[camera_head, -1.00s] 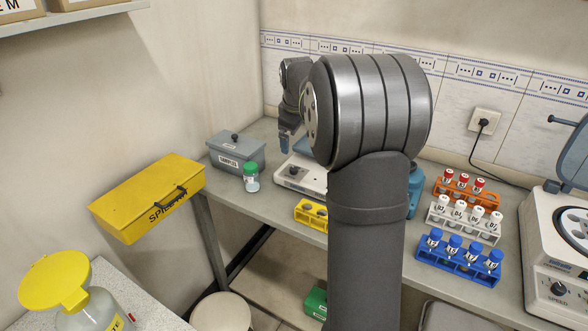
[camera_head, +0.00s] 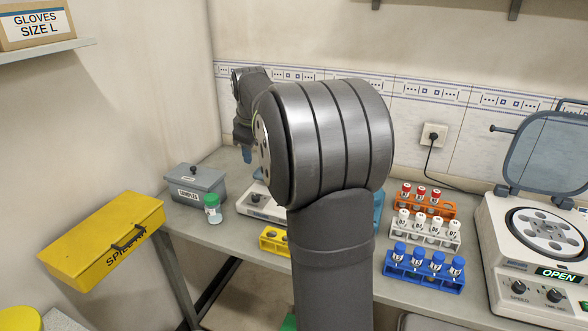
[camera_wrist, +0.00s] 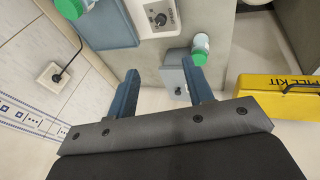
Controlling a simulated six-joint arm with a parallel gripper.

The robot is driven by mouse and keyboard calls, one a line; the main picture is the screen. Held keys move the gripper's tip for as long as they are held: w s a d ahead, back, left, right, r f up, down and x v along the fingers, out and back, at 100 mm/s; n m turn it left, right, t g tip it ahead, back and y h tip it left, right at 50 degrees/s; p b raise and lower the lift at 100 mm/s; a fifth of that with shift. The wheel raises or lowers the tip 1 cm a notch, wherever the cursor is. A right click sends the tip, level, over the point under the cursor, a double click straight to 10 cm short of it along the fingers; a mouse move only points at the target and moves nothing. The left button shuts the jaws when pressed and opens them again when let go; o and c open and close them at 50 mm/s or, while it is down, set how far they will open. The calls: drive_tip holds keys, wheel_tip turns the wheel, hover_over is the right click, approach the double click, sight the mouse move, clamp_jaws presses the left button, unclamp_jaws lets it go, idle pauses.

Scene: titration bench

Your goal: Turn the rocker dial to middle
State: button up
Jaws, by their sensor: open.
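The rocker is a white unit (camera_head: 262,205) on the bench, mostly hidden behind my arm in the head view. Its dial (camera_wrist: 160,18) is a dark knob on a pale face, at the top of the wrist view; the pointer's setting is too small to read. A blue-grey platform (camera_wrist: 105,22) beside that face holds a green-capped vessel (camera_wrist: 72,8). My gripper (camera_wrist: 163,78) is open and empty, its two blue fingers apart. In the head view my gripper (camera_head: 247,155) hangs above the back of the bench, apart from the dial.
A grey samples box (camera_head: 196,188) and a green-capped jar (camera_head: 213,208) stand left of the rocker. A yellow tube rack (camera_head: 274,240) is in front. Orange, white and blue racks (camera_head: 423,272) and an open centrifuge (camera_head: 540,250) stand right. A yellow spill kit (camera_head: 105,235) is at left.

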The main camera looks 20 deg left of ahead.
sight(255, 196)
drive_tip(key=w+a+f+m, duration=0.1)
drive_tip(key=w+f+m, duration=0.1)
drive_tip(key=f, duration=0.5)
drive_tip(key=w+a+f+m, duration=0.2)
drive_tip(key=w+f+m, duration=0.1)
drive_tip(key=f, duration=0.4)
drive_tip(key=w+a+f+m, duration=0.2)
drive_tip(key=w+f+m, duration=0.1)
drive_tip(key=f, duration=0.5)
drive_tip(key=shift+f+m+g+y, duration=0.1)
drive_tip(key=shift+m+g+y, duration=0.2)
drive_tip(key=shift+m, duration=0.2)
drive_tip(key=shift+s, duration=0.1)
drive_tip(key=c, duration=1)
